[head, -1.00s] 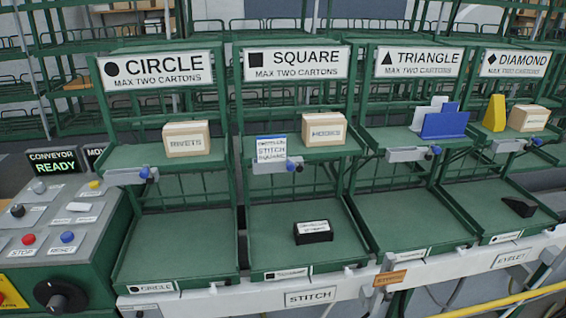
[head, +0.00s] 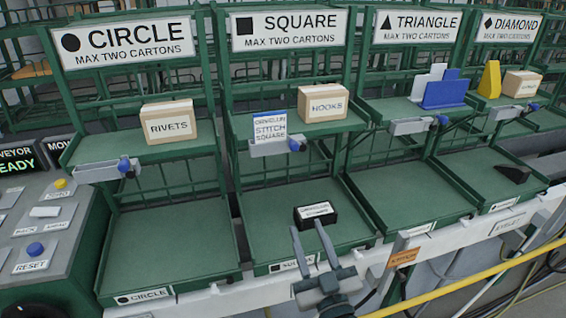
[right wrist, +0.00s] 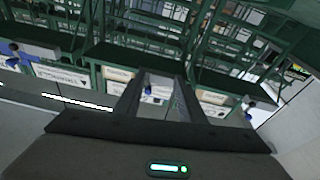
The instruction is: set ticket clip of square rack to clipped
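The square rack's ticket clip is a grey bar (head: 268,148) with a blue knob (head: 294,144), on the front edge of the upper shelf under the SQUARE sign (head: 290,31). A white ticket (head: 270,128) with a blue top band stands upright at the bar; I cannot tell whether the clip grips it. My right gripper (head: 307,227) is low in front of the square rack's lower shelf, below and apart from the clip. Its two fingers are spread and empty, and they also show in the right wrist view (right wrist: 158,85). My left gripper is out of view.
A HOOKS carton (head: 322,104) stands right of the ticket. A black labelled block (head: 316,215) lies on the lower shelf just behind my right fingers. The control panel (head: 45,225) is at left. A yellow rail (head: 450,292) runs at lower right.

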